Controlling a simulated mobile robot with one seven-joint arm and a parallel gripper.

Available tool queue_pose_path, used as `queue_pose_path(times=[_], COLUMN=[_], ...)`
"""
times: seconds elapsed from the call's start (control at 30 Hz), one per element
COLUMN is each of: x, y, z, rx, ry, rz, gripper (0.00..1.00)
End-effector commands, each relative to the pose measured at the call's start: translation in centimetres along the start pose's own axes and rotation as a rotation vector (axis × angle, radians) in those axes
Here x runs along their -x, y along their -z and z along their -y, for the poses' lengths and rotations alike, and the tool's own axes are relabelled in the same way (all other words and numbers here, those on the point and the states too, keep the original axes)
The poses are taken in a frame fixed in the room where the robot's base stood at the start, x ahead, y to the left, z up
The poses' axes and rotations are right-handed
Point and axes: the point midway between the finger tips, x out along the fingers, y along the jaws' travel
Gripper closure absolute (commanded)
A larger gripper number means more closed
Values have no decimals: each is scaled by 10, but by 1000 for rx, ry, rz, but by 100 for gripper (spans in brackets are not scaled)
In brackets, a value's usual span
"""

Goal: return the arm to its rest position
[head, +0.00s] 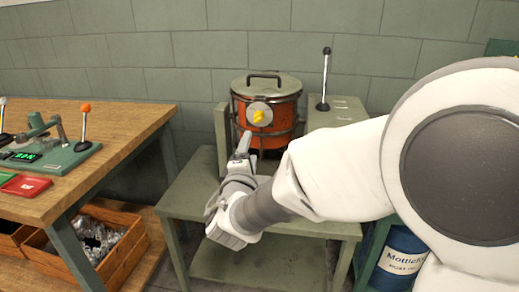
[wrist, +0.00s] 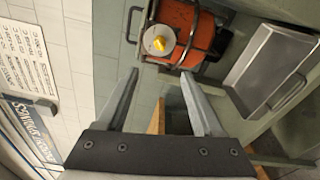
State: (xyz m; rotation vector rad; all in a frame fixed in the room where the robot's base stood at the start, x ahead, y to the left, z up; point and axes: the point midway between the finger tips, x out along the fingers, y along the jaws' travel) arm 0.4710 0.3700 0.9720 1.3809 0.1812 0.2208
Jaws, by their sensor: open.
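My arm reaches in from the right of the head view. My gripper (head: 242,145) is in front of the green stand, its fingers pointing up toward an orange drum with a grey lid (head: 283,106). In the wrist view my gripper (wrist: 160,75) has its two fingers apart with nothing between them. The drum (wrist: 187,20) and its yellow knob (wrist: 158,43) lie beyond the fingertips, and I see no contact. Part of the stand is hidden behind my arm.
A wooden bench (head: 120,118) at left carries a green fixture with an orange-knobbed lever (head: 84,122) and a red tray (head: 25,185). A wooden crate (head: 125,262) sits below. A blue barrel (head: 402,262) stands at lower right. A metal tray (wrist: 268,68) shows in the wrist view.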

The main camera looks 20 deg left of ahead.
Motion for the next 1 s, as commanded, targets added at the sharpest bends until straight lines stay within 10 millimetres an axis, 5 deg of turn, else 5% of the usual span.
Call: queue_pose_path(times=[0.37, 0.47, 0.67, 0.8, 1.0], x=[-1, -1, 26, 66, 140], y=[-12, -49, -173, -248, -321], z=[-1, -3, 4, 17, 42], rx=[-4, -17, -100, -205, -418], ry=[9, 43, 193, 316, 488], rz=[30, 122, 439, 650, 897], gripper=[32, 32, 32, 32, 32])
